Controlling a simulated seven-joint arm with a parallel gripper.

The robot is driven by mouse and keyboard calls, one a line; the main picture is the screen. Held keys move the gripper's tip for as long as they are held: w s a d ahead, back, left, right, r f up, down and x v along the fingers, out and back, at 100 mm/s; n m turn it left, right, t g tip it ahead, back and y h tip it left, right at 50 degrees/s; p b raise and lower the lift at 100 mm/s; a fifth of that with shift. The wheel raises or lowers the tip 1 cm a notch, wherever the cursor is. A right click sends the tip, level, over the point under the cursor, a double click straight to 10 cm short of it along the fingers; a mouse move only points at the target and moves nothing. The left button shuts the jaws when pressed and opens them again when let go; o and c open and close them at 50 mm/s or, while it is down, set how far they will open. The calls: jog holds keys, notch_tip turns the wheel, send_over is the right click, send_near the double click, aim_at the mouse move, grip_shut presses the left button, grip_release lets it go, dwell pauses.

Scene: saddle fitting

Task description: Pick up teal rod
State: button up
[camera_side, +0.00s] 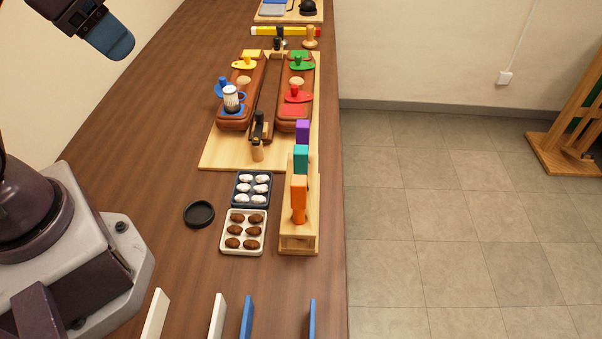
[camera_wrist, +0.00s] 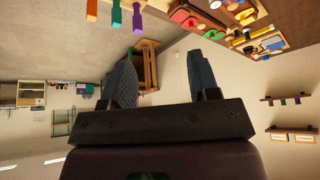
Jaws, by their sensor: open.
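The teal rod (camera_side: 301,159) stands upright in a wooden rack (camera_side: 299,243) near the table's right edge, between an orange rod (camera_side: 299,196) in front and a purple rod (camera_side: 302,131) behind. The rack hides its lower part. In the wrist view the teal rod (camera_wrist: 116,14) shows at the top edge, between the orange rod (camera_wrist: 92,9) and the purple rod (camera_wrist: 138,16). My gripper (camera_wrist: 162,78) is open, with nothing between its fingers. In the side view my gripper (camera_side: 108,36) is high at the upper left, far from the rack.
Left of the rack are a white tray (camera_side: 244,250) of brown pieces, a dark tray (camera_side: 239,203) of white pieces and a black dish (camera_side: 199,214). Behind lies a wooden board (camera_side: 211,158) with brown blocks and coloured parts.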

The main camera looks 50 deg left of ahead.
jog(key=m+g, duration=0.6)
jog(key=m, duration=0.3)
send_over(301, 164)
jog(key=f, duration=1.2)
jog(key=shift+w+a, duration=0.2)
jog(key=shift+w, duration=0.05)
jog(key=shift+f, duration=0.15)
notch_tip(301, 164, down, 7)
jog(key=shift+r, duration=0.15)
jog(key=shift+w+a+f, duration=0.1)
jog(key=shift+a+f, duration=0.05)
jog(key=shift+f, duration=1.35)
jog(key=shift+w+a+f, duration=0.1)
jog(key=shift+f, duration=1.35)
grip_shut()
